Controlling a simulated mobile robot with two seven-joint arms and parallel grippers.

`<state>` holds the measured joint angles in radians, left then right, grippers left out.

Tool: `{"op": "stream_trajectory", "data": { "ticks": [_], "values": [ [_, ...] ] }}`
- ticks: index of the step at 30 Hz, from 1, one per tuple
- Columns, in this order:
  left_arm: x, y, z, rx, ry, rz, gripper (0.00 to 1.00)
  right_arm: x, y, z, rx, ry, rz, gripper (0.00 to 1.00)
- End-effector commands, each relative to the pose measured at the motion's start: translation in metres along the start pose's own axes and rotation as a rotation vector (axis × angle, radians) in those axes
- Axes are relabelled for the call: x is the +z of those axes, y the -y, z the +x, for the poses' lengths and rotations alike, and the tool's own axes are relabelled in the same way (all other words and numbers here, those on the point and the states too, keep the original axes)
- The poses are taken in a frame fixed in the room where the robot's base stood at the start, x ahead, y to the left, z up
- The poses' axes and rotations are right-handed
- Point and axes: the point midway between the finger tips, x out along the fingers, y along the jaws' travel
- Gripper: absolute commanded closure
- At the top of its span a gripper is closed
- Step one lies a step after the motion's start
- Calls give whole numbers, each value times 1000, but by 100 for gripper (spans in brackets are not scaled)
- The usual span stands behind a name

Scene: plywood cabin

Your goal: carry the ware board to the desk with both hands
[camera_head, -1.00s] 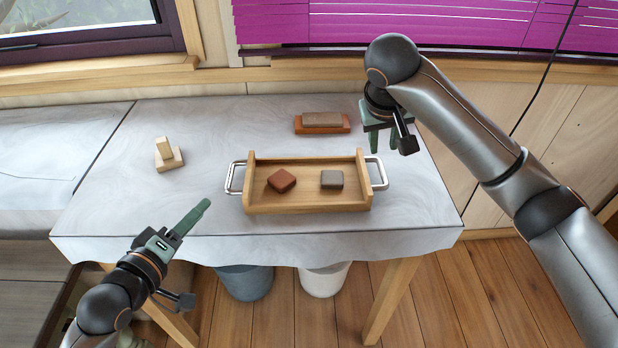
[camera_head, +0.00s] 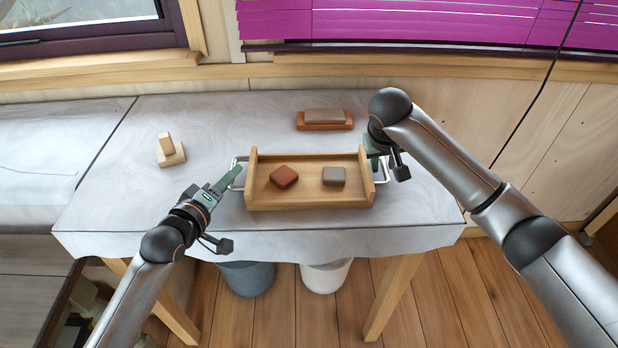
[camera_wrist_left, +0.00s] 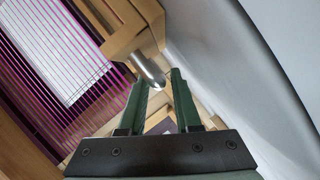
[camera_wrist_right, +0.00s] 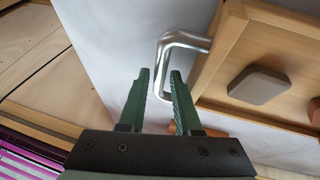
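The ware board (camera_head: 308,204), a wooden tray with raised ends and a metal handle on each end, sits on the cloth-covered table. A reddish-brown block (camera_head: 284,176) and a grey block (camera_head: 334,176) lie in it. My left gripper (camera_head: 234,172) is at the left handle (camera_head: 235,184); in the left wrist view its green fingers (camera_wrist_left: 160,90) are apart, with the metal handle (camera_wrist_left: 149,70) near their tips. My right gripper (camera_head: 374,166) is at the right handle (camera_head: 385,172). In the right wrist view its fingers (camera_wrist_right: 158,80) are apart, with the handle (camera_wrist_right: 164,65) between or just beyond the tips.
A small wooden stand (camera_head: 170,152) is at the table's left. A brick-coloured tray with a brown block (camera_head: 324,120) lies behind the ware board. A blue-grey bucket (camera_head: 246,278) and a white bucket (camera_head: 326,275) stand below the table's front edge.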

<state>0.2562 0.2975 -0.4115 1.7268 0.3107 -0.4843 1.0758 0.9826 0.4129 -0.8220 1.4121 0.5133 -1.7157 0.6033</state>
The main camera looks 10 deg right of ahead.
Motion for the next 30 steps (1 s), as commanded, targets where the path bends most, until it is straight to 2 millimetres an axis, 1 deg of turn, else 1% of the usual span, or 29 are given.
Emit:
{"op": "stream_trajectory", "data": {
  "ticks": [3, 6, 14, 23, 30],
  "values": [
    [0, 0, 8, -1, 1, 1, 68, 0, 0, 8, 1, 1, -1, 68],
    [0, 0, 10, 0, 1, 1, 68, 0, 0, 10, 1, 0, -1, 68],
    [0, 0, 10, 0, 1, 1, 68, 0, 0, 11, 1, 0, -1, 68],
    [0, 0, 10, 0, 0, 1, 100, 0, 0, 10, 0, 0, -1, 100],
    [0, 0, 10, 0, 0, 1, 100, 0, 0, 10, 0, 0, -1, 100]
  ]
}}
